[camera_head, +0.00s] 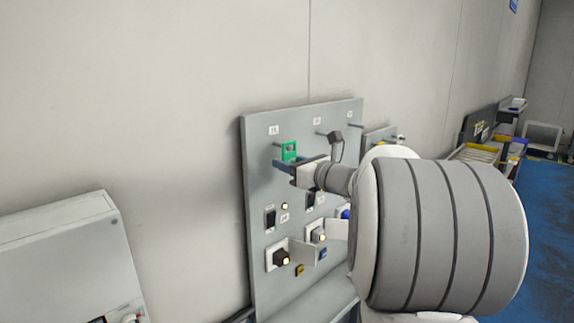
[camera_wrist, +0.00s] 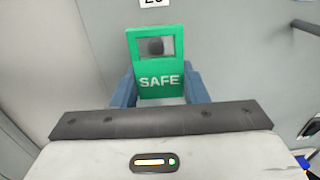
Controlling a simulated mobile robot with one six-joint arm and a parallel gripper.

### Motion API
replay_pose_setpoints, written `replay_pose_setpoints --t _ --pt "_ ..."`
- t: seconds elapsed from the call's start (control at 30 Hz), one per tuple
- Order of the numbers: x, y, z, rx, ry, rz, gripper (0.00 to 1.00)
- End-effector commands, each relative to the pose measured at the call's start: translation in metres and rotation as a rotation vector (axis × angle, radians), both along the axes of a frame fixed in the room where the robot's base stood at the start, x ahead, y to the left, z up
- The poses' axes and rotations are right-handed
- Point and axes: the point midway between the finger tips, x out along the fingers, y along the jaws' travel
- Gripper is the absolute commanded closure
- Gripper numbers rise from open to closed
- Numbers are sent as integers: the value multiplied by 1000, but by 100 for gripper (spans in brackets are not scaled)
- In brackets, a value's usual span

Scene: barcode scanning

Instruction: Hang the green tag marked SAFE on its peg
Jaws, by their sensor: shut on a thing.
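The green tag (camera_wrist: 160,65) reads SAFE and stands upright between the two blue fingers of my gripper (camera_wrist: 160,90), which is shut on its lower part. The tag has a rectangular opening near its top, and a dark round peg end (camera_wrist: 155,46) shows in that opening. I cannot tell whether the peg passes through or lies behind it. In the head view the tag (camera_head: 289,151) is at the upper left of the grey panel (camera_head: 256,200), with a peg (camera_head: 277,144) showing at its left edge. My gripper (camera_head: 284,164) is just below.
More pegs (camera_head: 320,134) stick out along the panel's top, under small white labels (camera_head: 273,130). A dark tag (camera_head: 335,137) hangs to the right. Switches (camera_head: 270,217) and plugs (camera_head: 282,257) sit lower on the panel. A grey box (camera_head: 70,255) stands at lower left.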

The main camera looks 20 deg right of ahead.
Motion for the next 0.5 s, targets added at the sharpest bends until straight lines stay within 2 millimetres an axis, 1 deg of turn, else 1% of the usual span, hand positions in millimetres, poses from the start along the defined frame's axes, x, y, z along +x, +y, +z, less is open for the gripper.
replay_pose_setpoints --t 0.27,0.5 --pt "0 0 0 0 0 0 84" --pt "4 2 0 0 0 0 84"
